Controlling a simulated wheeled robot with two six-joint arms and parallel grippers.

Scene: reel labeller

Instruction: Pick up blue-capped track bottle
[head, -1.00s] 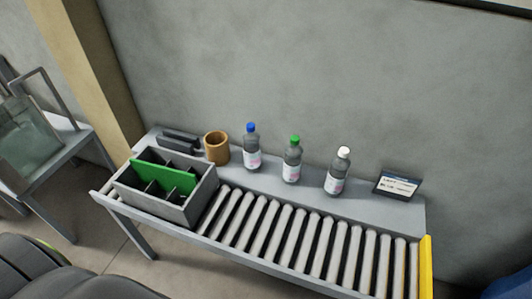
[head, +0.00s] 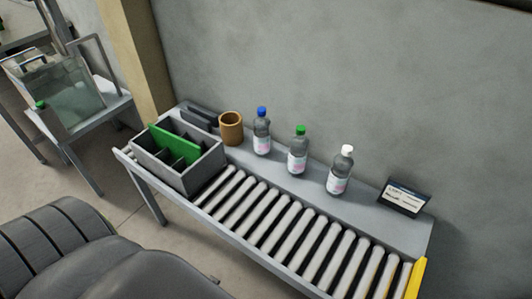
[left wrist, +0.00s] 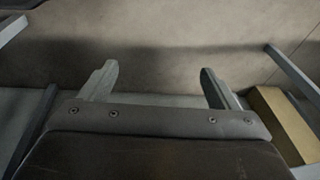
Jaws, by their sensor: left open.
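The blue-capped bottle (head: 262,132) stands upright on the flat ledge behind the rollers, the leftmost of three bottles in the head view. It has a dark body and a pale label. The green-capped bottle (head: 298,150) and the white-capped bottle (head: 340,169) stand to its right, apart from it. My left gripper (left wrist: 160,80) shows in the left wrist view with its two fingers wide apart and nothing between them. No bottle shows in that view. Neither gripper shows in the head view.
A grey divided crate (head: 205,168) with a green panel sits on the left end of the roller conveyor (head: 270,225). A brown cup (head: 231,129) stands left of the blue-capped bottle. A sign (head: 403,197) stands at the right. A side table (head: 98,112) holds a clear tank (head: 55,90).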

